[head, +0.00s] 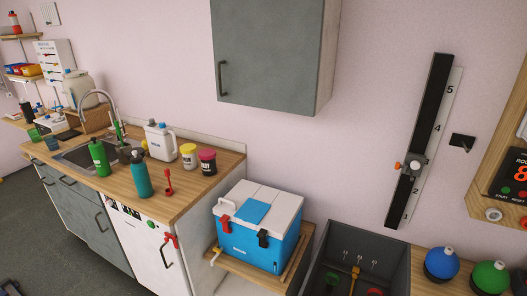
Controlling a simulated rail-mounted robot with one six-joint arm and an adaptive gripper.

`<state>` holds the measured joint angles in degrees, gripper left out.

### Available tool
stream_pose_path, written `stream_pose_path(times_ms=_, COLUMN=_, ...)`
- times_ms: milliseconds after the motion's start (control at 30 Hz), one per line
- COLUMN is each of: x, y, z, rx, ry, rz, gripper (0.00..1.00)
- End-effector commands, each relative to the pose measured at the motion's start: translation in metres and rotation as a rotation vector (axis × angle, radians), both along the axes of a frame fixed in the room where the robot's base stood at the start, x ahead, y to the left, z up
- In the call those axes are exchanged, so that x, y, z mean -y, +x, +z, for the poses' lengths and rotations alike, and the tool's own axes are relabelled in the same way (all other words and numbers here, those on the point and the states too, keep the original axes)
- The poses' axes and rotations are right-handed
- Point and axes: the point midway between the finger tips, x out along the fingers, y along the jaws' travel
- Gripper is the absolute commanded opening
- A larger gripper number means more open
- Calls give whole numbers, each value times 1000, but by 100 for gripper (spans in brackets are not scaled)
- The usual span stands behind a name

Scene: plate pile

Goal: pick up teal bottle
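The teal bottle (141,178) stands upright on the wooden counter (195,192), near its front edge. It has a dark cap with a loop. A green bottle (98,158) stands to its left, beside the sink. A red spoon-like item (168,182) is just to its right. My gripper is not in view, so its state does not show.
A white jug (160,141), a yellow tub (188,156) and a dark tub with a pink lid (207,161) stand behind and right. The sink (88,154) and its faucet (97,97) are left. A grey cabinet (268,50) hangs above. A blue-white cooler (258,228) stands lower right.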

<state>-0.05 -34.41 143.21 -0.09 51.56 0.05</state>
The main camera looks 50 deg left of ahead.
Motion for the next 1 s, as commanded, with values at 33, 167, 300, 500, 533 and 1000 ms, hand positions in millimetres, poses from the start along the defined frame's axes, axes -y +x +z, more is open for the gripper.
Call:
stream_pose_path(times_ms=33, x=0, y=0, z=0, rx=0, ry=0, rz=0, gripper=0)
stream_pose_path(times_ms=167, x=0, y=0, z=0, rx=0, ry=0, rz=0, gripper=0)
stream_pose_path(times_ms=300, x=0, y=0, z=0, rx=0, ry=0, rz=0, gripper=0)
stream_pose_path(times_ms=500, x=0, y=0, z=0, rx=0, ry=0, rz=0, gripper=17)
stream_pose_path(times_ms=533, x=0, y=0, z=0, rx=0, ry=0, rz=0, gripper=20)
stream_pose_path(times_ms=1000, x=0, y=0, z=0, rx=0, ry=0, rz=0, gripper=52)
